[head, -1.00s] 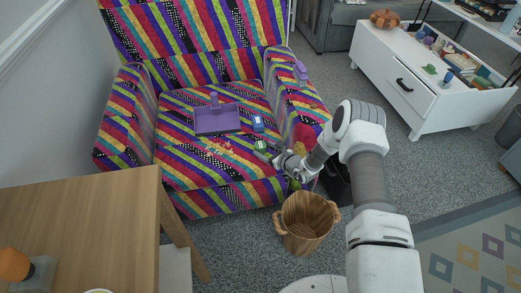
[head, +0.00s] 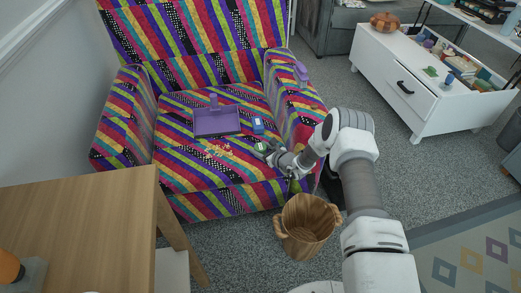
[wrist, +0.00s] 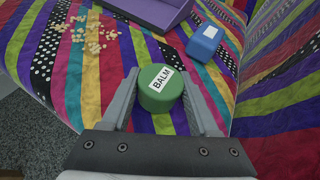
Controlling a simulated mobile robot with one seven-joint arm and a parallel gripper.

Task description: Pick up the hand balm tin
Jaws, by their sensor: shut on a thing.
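The hand balm tin (wrist: 160,90) is a round green tin with a white label reading BALM. In the wrist view it sits between the two fingers of my gripper (wrist: 162,98), which are shut on it. The tin also shows in the head view (head: 262,147), small and partly hidden by my gripper (head: 270,152), at the front right of the striped armchair seat (head: 185,170). I cannot tell whether the tin touches the seat or is slightly above it.
A purple dustpan (head: 217,121) and a blue box (head: 257,125) lie behind the tin. Pale crumbs (head: 217,150) are scattered to its left. A wooden basket (head: 307,222) stands on the floor in front of the armchair. A wooden table (head: 75,225) is at the left.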

